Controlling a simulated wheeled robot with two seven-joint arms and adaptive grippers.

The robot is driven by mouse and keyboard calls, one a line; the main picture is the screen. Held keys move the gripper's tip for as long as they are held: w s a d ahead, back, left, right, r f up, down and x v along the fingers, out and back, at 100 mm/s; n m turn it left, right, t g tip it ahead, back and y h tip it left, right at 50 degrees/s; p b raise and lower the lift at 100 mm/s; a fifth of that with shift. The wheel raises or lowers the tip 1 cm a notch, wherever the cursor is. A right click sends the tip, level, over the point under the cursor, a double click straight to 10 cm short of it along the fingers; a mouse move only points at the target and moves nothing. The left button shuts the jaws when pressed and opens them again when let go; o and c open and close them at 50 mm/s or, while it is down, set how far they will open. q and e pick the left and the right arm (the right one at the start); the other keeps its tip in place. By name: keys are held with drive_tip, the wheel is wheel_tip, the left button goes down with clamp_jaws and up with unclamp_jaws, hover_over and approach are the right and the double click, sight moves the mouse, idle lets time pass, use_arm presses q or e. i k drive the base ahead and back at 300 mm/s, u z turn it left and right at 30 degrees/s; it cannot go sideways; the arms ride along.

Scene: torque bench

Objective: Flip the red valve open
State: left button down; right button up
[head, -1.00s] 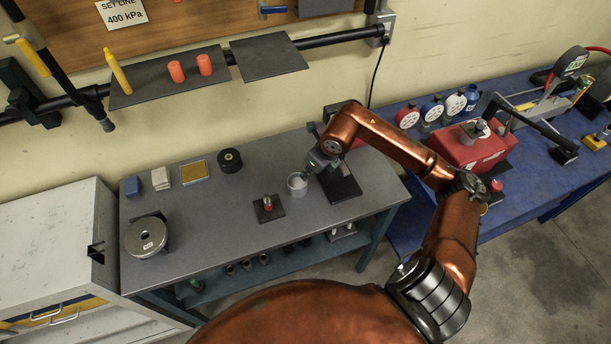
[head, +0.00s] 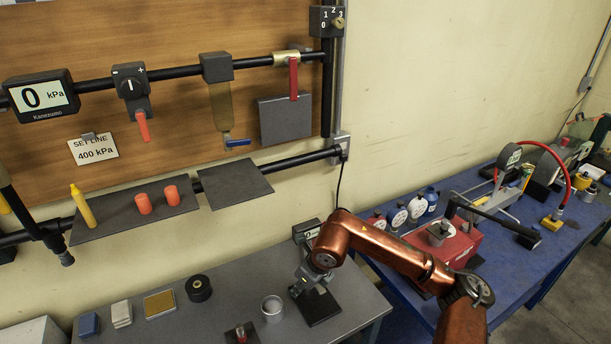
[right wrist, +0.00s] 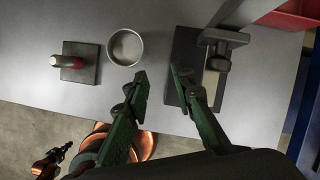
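The red valve handle (head: 293,78) hangs straight down from a brass valve body (head: 287,58) on the upper black pipe of the wall board. The handle stands crosswise to the pipe. My right gripper (head: 308,278) is over the grey bench, well below and apart from the valve. In the right wrist view its two fingers (right wrist: 159,78) are spread with nothing between them. A small copper arm with a dark end (right wrist: 62,152) shows at the lower left of that view, seemingly my left; its fingers are too small to read. The head view does not show my left gripper.
A blue-handled drop valve (head: 237,143), a regulator with an orange lever (head: 142,125) and a gauge reading 0 kPa (head: 42,97) share the pipe. A shelf (head: 235,184) juts out below. A metal cup (head: 272,308) stands on the bench near my right gripper.

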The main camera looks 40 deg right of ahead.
sight(291, 62)
drive_tip(key=z, duration=1.2)
